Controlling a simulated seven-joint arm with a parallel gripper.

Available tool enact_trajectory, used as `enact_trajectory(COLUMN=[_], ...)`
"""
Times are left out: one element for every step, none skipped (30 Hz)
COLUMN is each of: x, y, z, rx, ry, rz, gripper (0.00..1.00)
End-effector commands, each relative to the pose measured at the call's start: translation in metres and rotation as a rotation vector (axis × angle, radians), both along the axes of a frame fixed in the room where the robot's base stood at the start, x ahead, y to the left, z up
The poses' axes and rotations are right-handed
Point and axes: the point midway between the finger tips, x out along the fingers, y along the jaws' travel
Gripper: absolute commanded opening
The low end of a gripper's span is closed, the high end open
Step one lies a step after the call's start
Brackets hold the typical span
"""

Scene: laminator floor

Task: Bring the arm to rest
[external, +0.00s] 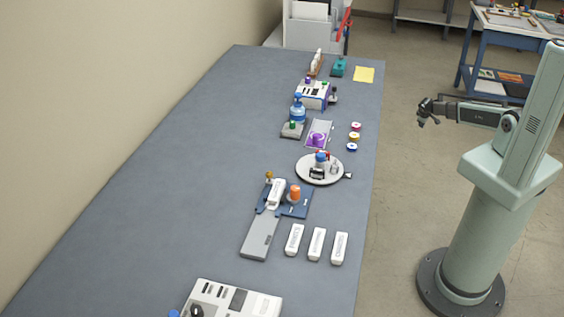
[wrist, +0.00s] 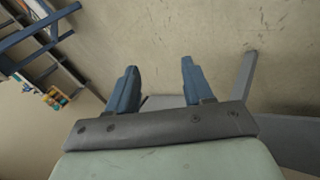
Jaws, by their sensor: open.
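My gripper (external: 428,111) is held out in the air at the end of my arm, to the right of the long grey-blue table (external: 150,200) and clear of its edge. In the wrist view its two blue fingers (wrist: 155,90) stand well apart with nothing between them. The floor shows beyond the fingertips. My arm is bent, with the forearm roughly level and pointing left toward the table.
The table holds a round turntable (external: 307,177), several white blocks (external: 317,243), a blue fixture (external: 299,210), a blue bottle (external: 298,110) and a white machine (external: 240,301). A blue workbench (external: 500,40) stands at the back right. Open floor lies between table and my base.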

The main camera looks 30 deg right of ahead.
Motion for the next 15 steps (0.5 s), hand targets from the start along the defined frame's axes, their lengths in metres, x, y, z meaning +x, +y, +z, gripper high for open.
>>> enact_trajectory(x=[-0.025,-0.038,-0.055,-0.068,-0.081,-0.099,-0.113,-0.127,-0.146,-0.161,-0.175,-0.195,-0.21,-0.224,-0.245], y=[0.018,0.028,0.041,0.05,0.06,0.072,0.081,0.091,0.103,0.111,0.12,0.132,0.14,0.148,0.159], z=[-0.017,-0.027,-0.039,-0.048,-0.057,-0.067,-0.075,-0.082,-0.091,-0.097,-0.103,-0.109,-0.114,-0.118,-0.123], rx=[0.036,0.058,0.086,0.108,0.128,0.154,0.174,0.193,0.218,0.235,0.252,0.275,0.29,0.306,0.326], ry=[0.037,0.059,0.087,0.11,0.132,0.164,0.187,0.212,0.245,0.27,0.295,0.329,0.356,0.381,0.419], rz=[-0.02,-0.033,-0.052,-0.068,-0.082,-0.101,-0.117,-0.133,-0.152,-0.167,-0.183,-0.205,-0.221,-0.236,-0.257], gripper=[0.51,0.51,0.51,0.51,0.51,0.51,0.51,0.51,0.51,0.51,0.51,0.51,0.51,0.51,0.51])
